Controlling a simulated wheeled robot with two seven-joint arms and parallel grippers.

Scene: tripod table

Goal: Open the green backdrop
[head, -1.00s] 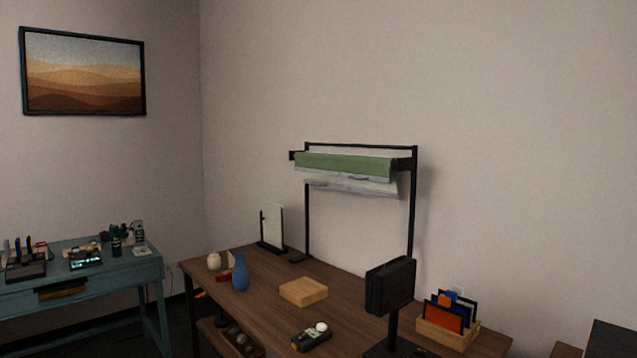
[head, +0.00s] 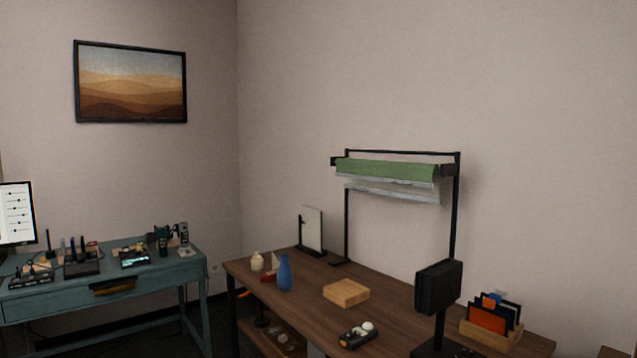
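The green backdrop (head: 386,169) is rolled up near the top of a black stand (head: 456,215) at the back of the brown table. Only a short strip of green hangs at the roll. A pale grey or white sheet (head: 392,192) with a bar along it hangs just below. Neither of my grippers is in the head view.
On the brown table (head: 385,315) are a blue vase (head: 285,273), a wooden block (head: 346,292), a black panel on a stand (head: 439,287), a wooden organiser (head: 491,334) and a handheld device (head: 357,335). A teal desk (head: 60,298) stands left.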

